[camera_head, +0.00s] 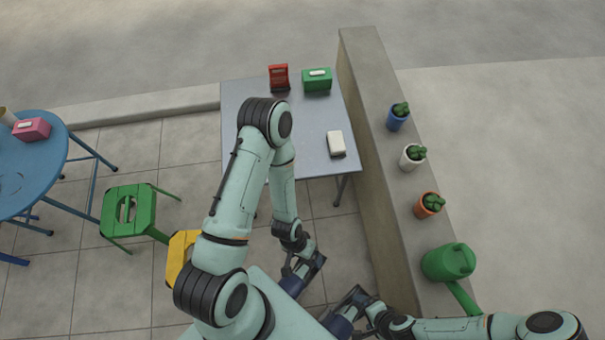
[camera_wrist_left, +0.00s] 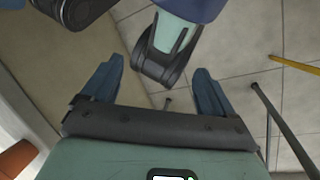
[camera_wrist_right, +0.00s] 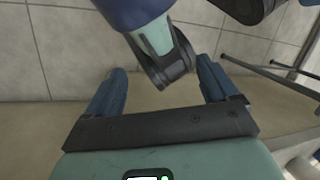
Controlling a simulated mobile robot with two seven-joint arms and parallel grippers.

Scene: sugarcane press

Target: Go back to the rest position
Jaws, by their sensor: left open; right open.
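My left arm comes in from the left, bends over the grey table (camera_head: 310,135) and comes down in front of it. My left gripper (camera_head: 303,270) is low and near my body. In the left wrist view the left gripper (camera_wrist_left: 155,85) has its two blue fingers spread, with nothing held. My right gripper (camera_head: 353,302) is close by, lower and to the right. In the right wrist view the right gripper (camera_wrist_right: 160,85) also has its fingers apart and empty. A link of my own body shows beyond the fingers in both wrist views.
A red item (camera_head: 279,78), a green box (camera_head: 317,80) and a white block (camera_head: 336,143) are on the table. A low wall (camera_head: 375,160) right of it holds potted plants (camera_head: 413,157) and a green watering can (camera_head: 448,262). Green stool (camera_head: 130,210) and blue table (camera_head: 15,180) stand left.

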